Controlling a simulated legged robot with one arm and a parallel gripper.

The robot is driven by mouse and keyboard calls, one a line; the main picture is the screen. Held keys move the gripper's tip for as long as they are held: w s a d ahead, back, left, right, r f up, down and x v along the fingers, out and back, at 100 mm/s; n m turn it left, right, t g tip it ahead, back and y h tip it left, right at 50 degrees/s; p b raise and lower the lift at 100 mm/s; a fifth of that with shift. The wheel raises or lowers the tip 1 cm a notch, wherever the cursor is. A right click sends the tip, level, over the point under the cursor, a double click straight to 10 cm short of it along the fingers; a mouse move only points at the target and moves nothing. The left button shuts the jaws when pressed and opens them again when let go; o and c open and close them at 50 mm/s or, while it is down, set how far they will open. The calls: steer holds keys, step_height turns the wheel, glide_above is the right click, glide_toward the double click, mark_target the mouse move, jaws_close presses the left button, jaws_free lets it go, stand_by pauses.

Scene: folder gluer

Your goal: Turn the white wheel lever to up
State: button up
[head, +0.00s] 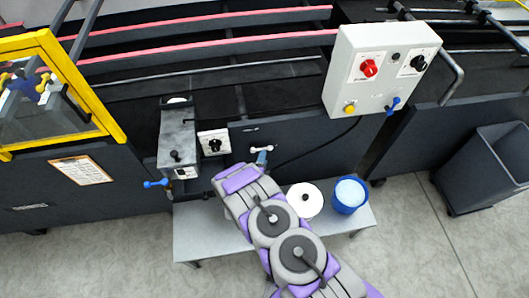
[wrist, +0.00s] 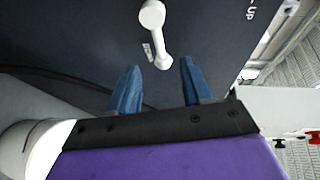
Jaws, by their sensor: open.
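The white wheel lever (wrist: 153,30) is a short bar with rounded ends on the dark machine panel. It also shows in the head view (head: 261,149), where it lies roughly level. My gripper (wrist: 159,66) is open, with its two blue fingers pointing at the panel. The lever's near end shows in the gap between the fingertips in the wrist view. I cannot tell whether a finger touches it. In the head view my gripper (head: 262,158) is just below the lever.
A grey control box (head: 382,70) with red, black, yellow and blue controls stands at upper right. A bench (head: 200,240) below holds a white disc (head: 305,201) and blue bucket (head: 350,196).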

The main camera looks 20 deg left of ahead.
steer(key=x, duration=0.5)
steer(key=shift+w+a+b, duration=0.2)
steer(key=shift+a+b, duration=0.1)
steer(key=shift+a, duration=0.05)
steer(key=shift+d, duration=0.15)
steer(key=shift+c, duration=0.2)
steer(key=shift+c, duration=0.6)
jaws_close()
steer(key=shift+s, duration=0.1)
